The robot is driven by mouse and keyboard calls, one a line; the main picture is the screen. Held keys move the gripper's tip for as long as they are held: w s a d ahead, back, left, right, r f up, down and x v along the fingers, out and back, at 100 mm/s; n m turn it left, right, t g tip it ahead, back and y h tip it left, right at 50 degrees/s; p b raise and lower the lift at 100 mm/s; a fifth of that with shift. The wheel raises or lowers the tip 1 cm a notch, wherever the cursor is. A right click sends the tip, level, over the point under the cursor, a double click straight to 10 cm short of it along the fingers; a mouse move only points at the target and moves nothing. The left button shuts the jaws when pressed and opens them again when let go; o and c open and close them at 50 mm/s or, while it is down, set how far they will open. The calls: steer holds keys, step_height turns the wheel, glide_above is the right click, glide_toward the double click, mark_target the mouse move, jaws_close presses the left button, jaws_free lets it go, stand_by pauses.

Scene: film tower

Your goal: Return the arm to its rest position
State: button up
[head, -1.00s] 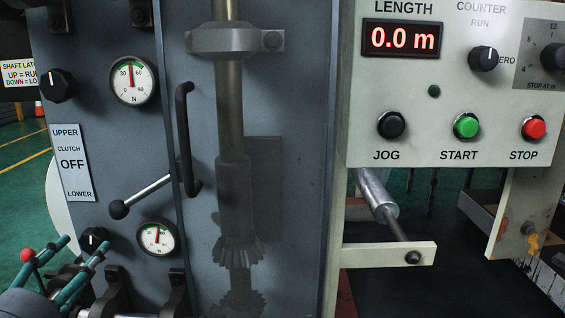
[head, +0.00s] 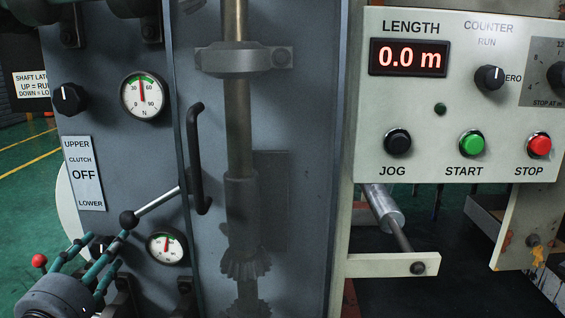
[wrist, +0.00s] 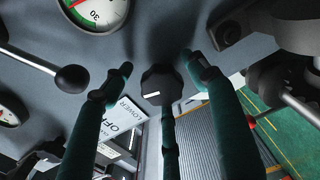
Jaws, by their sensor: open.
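My gripper (head: 105,238) is at the lower left in the head view, in front of the grey panel, with teal fingers spread and nothing between them. In the wrist view the fingers (wrist: 158,70) stand apart around the picture of a black knob (wrist: 160,85) with a white mark. How far the fingers are from the knob is unclear. In the head view the lower knob is partly hidden behind a finger. A fingertip shows just below the black ball of a lever (head: 129,220); in the wrist view that ball (wrist: 73,79) is clear of the fingers.
The lower gauge (head: 166,248) and clutch label (head: 85,173) are close to my gripper. A red-tipped lever (head: 40,261) shows at the left. A door handle (head: 196,160) stands out from the panel. The control box (head: 450,115) is at the right, reading 0.0 m. Green floor (head: 25,210) is open at far left.

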steer(key=n+p, duration=0.2)
steer(key=r+n+p, duration=0.1)
steer(key=n+p, duration=0.1)
steer(key=n, duration=0.1)
steer(key=n+p, duration=0.2)
steer(key=n, duration=0.1)
steer(key=shift+n, duration=0.3)
steer(key=n+p, duration=0.2)
steer(key=n, duration=0.1)
steer(key=shift+a, duration=0.1)
steer(key=n+p, duration=0.2)
steer(key=n, duration=0.2)
steer(key=shift+a+f+n, duration=0.1)
steer(key=shift+n, duration=0.2)
steer(key=shift+s+n+p, duration=0.3)
steer(key=shift+s, duration=0.05)
steer(key=shift+s+f, duration=0.15)
steer(key=shift+s, duration=1)
